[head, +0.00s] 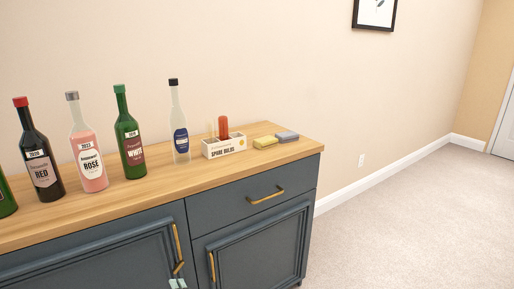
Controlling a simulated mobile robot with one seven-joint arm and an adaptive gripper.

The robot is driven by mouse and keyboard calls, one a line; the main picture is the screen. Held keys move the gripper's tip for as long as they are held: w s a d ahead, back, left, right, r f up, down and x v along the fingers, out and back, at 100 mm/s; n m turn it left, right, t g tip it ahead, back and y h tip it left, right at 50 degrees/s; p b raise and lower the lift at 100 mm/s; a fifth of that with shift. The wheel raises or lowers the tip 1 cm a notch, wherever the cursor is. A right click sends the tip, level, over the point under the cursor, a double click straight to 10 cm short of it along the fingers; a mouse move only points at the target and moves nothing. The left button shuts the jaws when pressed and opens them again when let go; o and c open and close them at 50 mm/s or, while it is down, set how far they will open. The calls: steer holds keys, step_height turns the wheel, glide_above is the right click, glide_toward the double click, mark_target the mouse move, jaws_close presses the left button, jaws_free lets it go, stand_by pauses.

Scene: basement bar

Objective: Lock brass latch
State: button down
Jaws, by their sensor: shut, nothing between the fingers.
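A small brass piece (178,268), which looks like the latch, sits at the right edge of the left cabinet door (110,262), by the lower end of the long brass handle (177,243). It is too small to tell whether it is locked. Two small pale tips at the bottom edge, just below the brass piece, look like the fingertips of my gripper (178,284). They are close together with nothing between them. The rest of my gripper is out of view. I cannot tell whether the tips touch the latch or the door.
The right door has a brass handle (212,266), and the drawer above has a brass pull (266,195). Several bottles, a spare bulbs box (224,147), a yellow sponge (265,142) and a grey block (286,137) stand on the wooden top (160,190). Carpet (420,220) is clear at right.

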steer(key=shift+s+a+f+x, duration=0.1)
steer(key=shift+a+f+x, duration=0.1)
steer(key=shift+x, duration=0.9)
steer(key=shift+s+a+f+x, duration=0.1)
steer(key=shift+f+x, duration=0.15)
steer(key=shift+x, duration=0.8)
steer(key=shift+s+a+f+x, duration=0.1)
steer(key=shift+f+x, duration=0.1)
steer(key=shift+x, duration=0.9)
steer(key=shift+w+d+b, duration=0.4)
steer(key=shift+d+b, duration=0.15)
steer(key=shift+d, duration=0.05)
steer(key=shift+w+d+r+p, duration=0.15)
steer(key=shift+r+p, duration=0.4)
steer(key=shift+p, duration=0.2)
steer(key=shift+w+d+r+p, duration=0.2)
steer(key=shift+d+r+p, duration=0.1)
steer(key=shift+r+p, duration=0.1)
steer(key=shift+a+r, duration=0.1)
